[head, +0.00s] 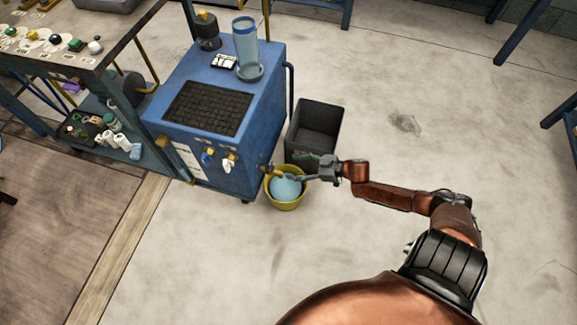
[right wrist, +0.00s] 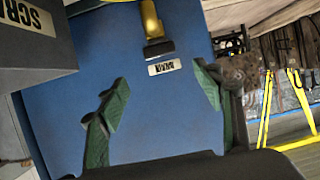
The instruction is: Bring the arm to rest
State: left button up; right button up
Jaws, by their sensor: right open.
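My right gripper (head: 306,168) is open and empty. In the head view it appears over the right rim of a yellow bucket (head: 286,204) with light blue contents. In the right wrist view its green-padded fingers (right wrist: 162,95) are spread in front of a blue cabinet face. A brass tap (head: 267,170) sticks out low on the blue cabinet (head: 228,165), just left of the fingers in the head view. In the right wrist view the brass tap (right wrist: 151,22) shows above a small label (right wrist: 165,67), apart from the fingers. My left gripper is not in view.
A dark grey bin (head: 318,122) stands just behind my right gripper; a bin marked SCRA (right wrist: 35,50) shows at the wrist view's left. A workbench (head: 90,65) with small parts is at the left. The floor (head: 440,110) to the right is mostly clear.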

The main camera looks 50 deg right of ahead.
jog(key=shift+s+d, duration=0.1)
jog(key=shift+s, duration=0.05)
dwell(0.5)
